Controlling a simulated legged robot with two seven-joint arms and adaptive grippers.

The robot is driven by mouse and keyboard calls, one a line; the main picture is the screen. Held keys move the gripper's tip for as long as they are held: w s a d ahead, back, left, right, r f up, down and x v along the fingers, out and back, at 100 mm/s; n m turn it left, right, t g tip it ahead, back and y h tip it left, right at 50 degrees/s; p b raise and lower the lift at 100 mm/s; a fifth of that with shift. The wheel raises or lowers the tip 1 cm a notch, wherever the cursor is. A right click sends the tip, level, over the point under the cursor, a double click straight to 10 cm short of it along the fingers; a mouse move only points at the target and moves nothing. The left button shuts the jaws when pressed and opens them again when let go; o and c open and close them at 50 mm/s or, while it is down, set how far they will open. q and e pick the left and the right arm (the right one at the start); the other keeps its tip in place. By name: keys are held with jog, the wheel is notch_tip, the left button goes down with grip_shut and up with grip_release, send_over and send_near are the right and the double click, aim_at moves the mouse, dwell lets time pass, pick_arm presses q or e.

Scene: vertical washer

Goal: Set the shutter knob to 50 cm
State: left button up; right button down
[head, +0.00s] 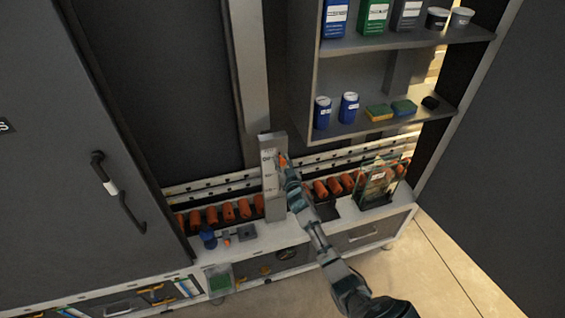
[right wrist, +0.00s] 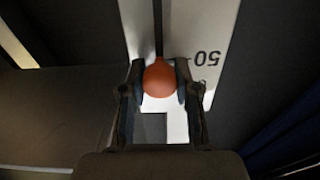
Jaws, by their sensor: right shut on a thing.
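The shutter knob is a round orange ball (right wrist: 159,80) on a dark vertical slot in a pale scale plate (right wrist: 183,25). In the right wrist view a "50" label, upside down, sits beside the slot just above and right of the ball. Another mark below it is partly hidden by a finger. In the head view the knob (head: 283,160) shows as a small orange spot at the upper part of the upright scale column (head: 270,190). My right gripper (right wrist: 160,82) is shut on the knob, a finger on each side. My left gripper is not in view.
Orange cylinders (head: 228,212) line the low bench beside the column. A glass tank (head: 378,182) stands at the right end. Shelves with bottles (head: 349,108) and sponges hang above right. A dark cabinet door with a handle (head: 110,187) is at left.

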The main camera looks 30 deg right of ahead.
jog(key=shift+d+r, duration=0.1)
jog(key=shift+r, duration=0.3)
jog(key=c, duration=1.1)
grip_release()
jog(key=shift+c, duration=0.2)
jog(key=o, duration=0.3)
jog(key=shift+w, duration=0.1)
jog(key=shift+f, duration=0.2)
jog(key=v, duration=1.2)
jog(key=shift+w, duration=0.1)
jog(key=shift+f, duration=0.1)
